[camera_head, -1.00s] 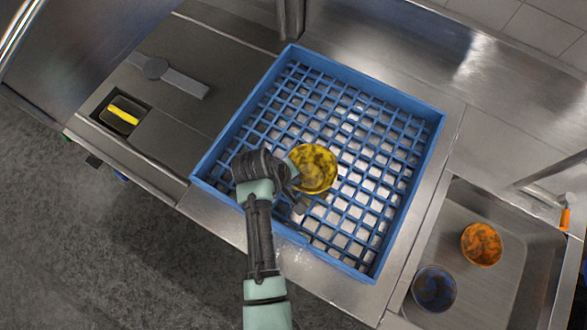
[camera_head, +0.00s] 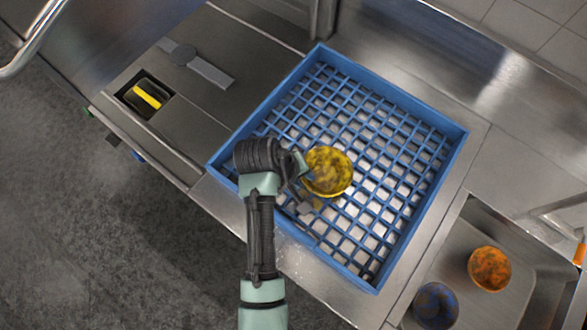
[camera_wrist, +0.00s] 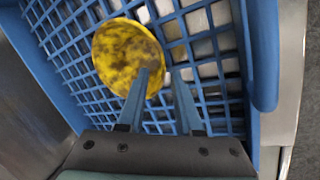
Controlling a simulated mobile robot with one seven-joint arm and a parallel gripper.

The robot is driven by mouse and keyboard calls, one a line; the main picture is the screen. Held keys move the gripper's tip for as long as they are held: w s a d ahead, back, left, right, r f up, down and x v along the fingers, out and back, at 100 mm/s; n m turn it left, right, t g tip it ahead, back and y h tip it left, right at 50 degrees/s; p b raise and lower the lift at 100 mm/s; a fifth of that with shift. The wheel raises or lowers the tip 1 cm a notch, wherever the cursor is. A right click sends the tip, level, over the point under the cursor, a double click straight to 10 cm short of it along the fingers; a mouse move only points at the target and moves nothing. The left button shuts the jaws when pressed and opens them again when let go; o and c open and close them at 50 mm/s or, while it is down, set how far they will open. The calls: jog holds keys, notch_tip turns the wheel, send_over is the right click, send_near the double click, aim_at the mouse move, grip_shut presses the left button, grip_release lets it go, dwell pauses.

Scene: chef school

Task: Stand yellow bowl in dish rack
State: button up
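The yellow bowl (camera_head: 328,171), mottled with dark stains, is tilted over the grid of the blue dish rack (camera_head: 418,112), left of its middle in the head view. I cannot tell whether it rests on the grid. My gripper (camera_head: 302,172) is at the bowl's left side. In the wrist view the bowl (camera_wrist: 122,55) shows its round face. My gripper's fingers (camera_wrist: 162,72) are apart there, one overlapping the bowl and the other beyond its right edge. Grid shows in the gap between them. The bowl's lower part is partly hidden by a finger.
The sink (camera_head: 462,258) at lower right holds an orange bowl (camera_head: 489,268) and a blue bowl (camera_head: 436,305). A tap (camera_head: 560,215) stands at the right. The counter left of the rack has a recess with a yellow-striped item (camera_head: 146,95). The rack's far right is empty.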

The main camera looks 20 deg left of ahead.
jog(key=v, duration=0.7)
jog(key=w+r+m+t+y, duration=0.2)
jog(key=w+r+t, duration=0.4)
jog(key=w+r, duration=0.7)
jog(key=w+d+r+m+t+y, duration=0.1)
jog(key=w+r+t, duration=0.15)
jog(key=r, duration=0.65)
jog(key=w+r+m+t, duration=0.15)
jog(key=r+t, duration=0.25)
jog(key=r, duration=0.5)
jog(key=s+d+r+m+t, duration=0.1)
jog(key=d+r+t, duration=0.15)
jog(key=r, duration=0.55)
jog(key=s+d+r+m+t, duration=0.1)
jog(key=r+t, duration=0.2)
jog(key=r, duration=0.5)
jog(key=s+d+r+m+t, duration=0.1)
jog(key=s+d+r+t, duration=0.1)
jog(key=s+r, duration=0.3)
jog(key=s+d+r+m+t, duration=0.1)
jog(key=s+r+t, duration=0.3)
jog(key=r, duration=0.7)
jog(key=shift+s+d+r+m+t+h, duration=0.2)
jog(key=shift+s+d+m+t+h, duration=0.25)
jog(key=shift+s, duration=0.75)
notch_tip(320, 180, down, 6)
jog(key=b, duration=0.6)
jog(key=shift+y, duration=0.35)
